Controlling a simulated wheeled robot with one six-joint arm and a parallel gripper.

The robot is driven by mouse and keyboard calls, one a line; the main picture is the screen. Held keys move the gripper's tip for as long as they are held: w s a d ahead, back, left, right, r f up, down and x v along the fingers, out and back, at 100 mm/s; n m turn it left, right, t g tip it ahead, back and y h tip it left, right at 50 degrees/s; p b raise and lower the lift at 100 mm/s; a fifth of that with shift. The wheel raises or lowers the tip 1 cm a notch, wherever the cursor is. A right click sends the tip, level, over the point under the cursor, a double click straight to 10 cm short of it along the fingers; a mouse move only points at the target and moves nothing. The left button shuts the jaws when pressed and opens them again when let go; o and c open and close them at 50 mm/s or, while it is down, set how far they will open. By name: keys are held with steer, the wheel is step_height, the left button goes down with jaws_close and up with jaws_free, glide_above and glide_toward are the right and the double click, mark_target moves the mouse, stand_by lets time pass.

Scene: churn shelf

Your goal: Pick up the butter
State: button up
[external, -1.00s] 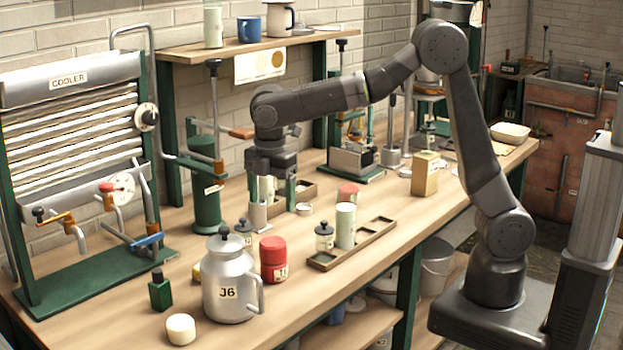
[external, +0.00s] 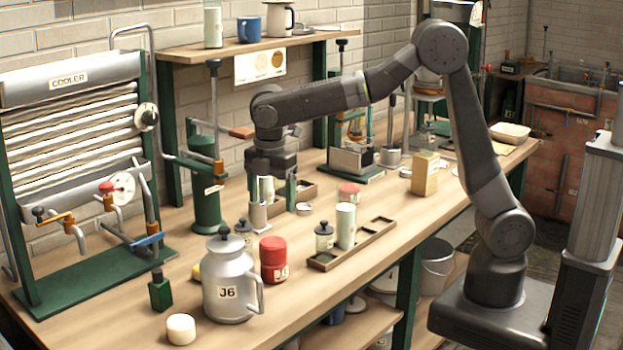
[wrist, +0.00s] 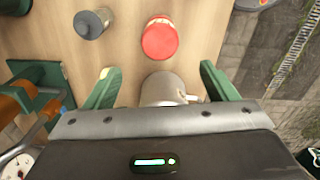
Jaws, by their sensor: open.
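The butter looks to be the small yellow piece (external: 196,271) on the bench, mostly hidden behind the left side of the metal can marked J6 (external: 228,285). In the wrist view a pale yellow patch (wrist: 104,72) shows at the tip of the left finger; I cannot tell for sure that it is the butter. My gripper (external: 272,200) is open, with its green fingers pointing down above the bench and nothing held. In the wrist view the fingers (wrist: 157,72) are wide apart, with the can (wrist: 160,88) partly visible between them.
A red jar (external: 273,260) stands beside the can, and a dark-lidded jar (external: 244,231) behind it. A green bottle (external: 160,292) and a white round piece (external: 181,329) are at the front left. A wooden tray (external: 375,232) lies to the right. The cooler (external: 70,125) stands at the left.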

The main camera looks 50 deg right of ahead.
steer(key=shift+c, duration=1.4)
